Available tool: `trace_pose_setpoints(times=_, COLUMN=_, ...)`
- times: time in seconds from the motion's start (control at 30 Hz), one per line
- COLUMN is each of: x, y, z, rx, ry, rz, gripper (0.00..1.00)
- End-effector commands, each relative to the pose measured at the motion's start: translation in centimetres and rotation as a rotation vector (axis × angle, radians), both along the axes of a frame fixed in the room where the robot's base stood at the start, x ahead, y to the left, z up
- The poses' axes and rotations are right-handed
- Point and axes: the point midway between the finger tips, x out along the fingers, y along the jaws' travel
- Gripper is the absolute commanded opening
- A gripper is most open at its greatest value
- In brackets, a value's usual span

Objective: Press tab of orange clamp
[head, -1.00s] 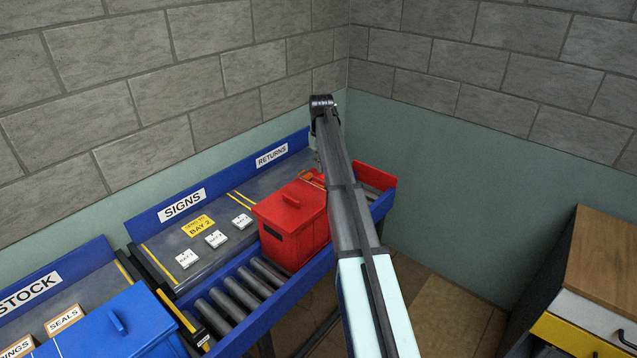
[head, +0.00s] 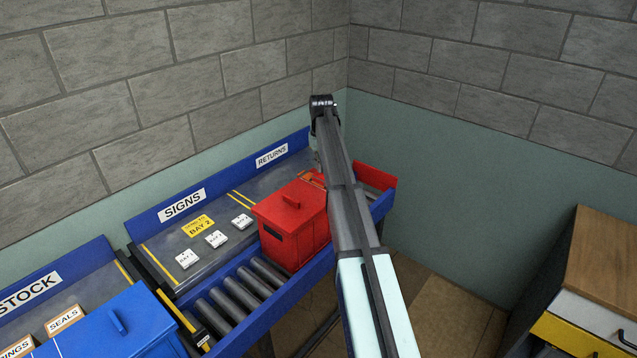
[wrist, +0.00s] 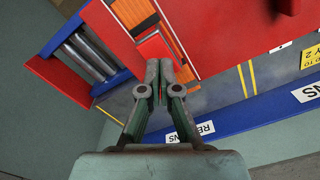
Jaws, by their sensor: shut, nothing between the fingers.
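The orange clamp (wrist: 181,52) is a striped orange and dark band along the edge of the red box (head: 292,222). In the wrist view a small red tab (wrist: 154,48) sits on it. My gripper (wrist: 159,66) is shut and empty, with its fingertips at the tab's lower edge in the picture. I cannot tell whether they touch it. In the head view my arm hides the gripper and most of the clamp; only a bit of orange (head: 313,178) shows beside the arm.
The red box stands on a blue-framed roller conveyor (head: 240,287). Behind it is a grey shelf with a RETURNS label (head: 271,156) and white blocks (head: 215,239). A blue box (head: 118,335) is at the lower left. A wooden-topped cabinet (head: 607,255) stands at the right.

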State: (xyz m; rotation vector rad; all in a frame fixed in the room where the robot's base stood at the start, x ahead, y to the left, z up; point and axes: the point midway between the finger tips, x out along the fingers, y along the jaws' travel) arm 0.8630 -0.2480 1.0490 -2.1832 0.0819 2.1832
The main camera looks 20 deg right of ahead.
Motion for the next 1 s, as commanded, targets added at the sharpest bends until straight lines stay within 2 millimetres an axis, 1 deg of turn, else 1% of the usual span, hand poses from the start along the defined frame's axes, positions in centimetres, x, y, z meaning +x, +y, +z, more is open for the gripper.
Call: trace_pose_setpoints(times=1.0, x=0.0, y=0.0, z=-1.7, rx=0.000, ry=0.000, rz=0.000, gripper=0.00)
